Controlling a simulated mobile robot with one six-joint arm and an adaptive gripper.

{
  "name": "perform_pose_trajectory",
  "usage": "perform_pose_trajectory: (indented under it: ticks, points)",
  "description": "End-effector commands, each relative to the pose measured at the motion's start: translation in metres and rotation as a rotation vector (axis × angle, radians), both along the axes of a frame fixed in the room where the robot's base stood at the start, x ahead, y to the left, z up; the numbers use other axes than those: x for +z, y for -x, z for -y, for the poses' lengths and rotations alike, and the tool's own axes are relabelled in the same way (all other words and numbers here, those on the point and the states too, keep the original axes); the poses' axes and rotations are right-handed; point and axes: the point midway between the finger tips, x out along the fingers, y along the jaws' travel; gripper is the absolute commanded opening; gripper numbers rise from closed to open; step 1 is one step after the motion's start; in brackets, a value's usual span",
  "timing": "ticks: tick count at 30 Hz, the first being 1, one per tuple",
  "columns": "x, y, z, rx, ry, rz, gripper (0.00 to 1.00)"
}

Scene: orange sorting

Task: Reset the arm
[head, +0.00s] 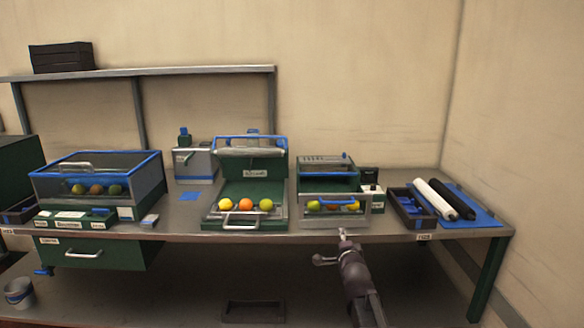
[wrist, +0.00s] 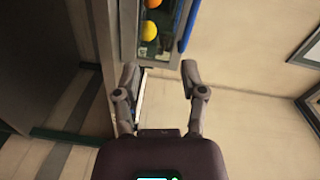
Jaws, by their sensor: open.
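My gripper (head: 331,247) is open and empty, in front of the table's front edge near the right bin in the head view. In the wrist view my gripper (wrist: 160,71) has its two fingers spread with nothing between them. A tray with an orange fruit (wrist: 150,30) and a yellow one (wrist: 152,4) shows at the top of that view, beyond the fingertips. The right bin (head: 334,219) has a clear front with green and yellow-orange fruits behind it. The fingers appear apart from the bin.
The table (head: 180,226) also carries a middle station (head: 250,188) with its lid up and a yellow, an orange and a green fruit in front. A glass-lidded case (head: 97,180) with fruits stands at left. A dark tray (head: 412,208) and black and white rolls (head: 436,199) lie at right.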

Motion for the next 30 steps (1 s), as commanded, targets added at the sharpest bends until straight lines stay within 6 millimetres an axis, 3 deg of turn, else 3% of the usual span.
perform_pose_trajectory:
  ticks: [5, 14, 21, 30]
  points:
    - [-0.028, 0.015, 0.0, 0.022, 0.134, -0.149, 0.54]
    - [-0.09, 0.062, 0.002, 0.152, 0.447, -0.496, 0.54]
    - [-0.131, 0.115, 0.004, 0.334, 0.669, -0.756, 0.54]
    - [-0.164, 0.193, 0.007, 0.652, 0.888, -1.037, 0.54]
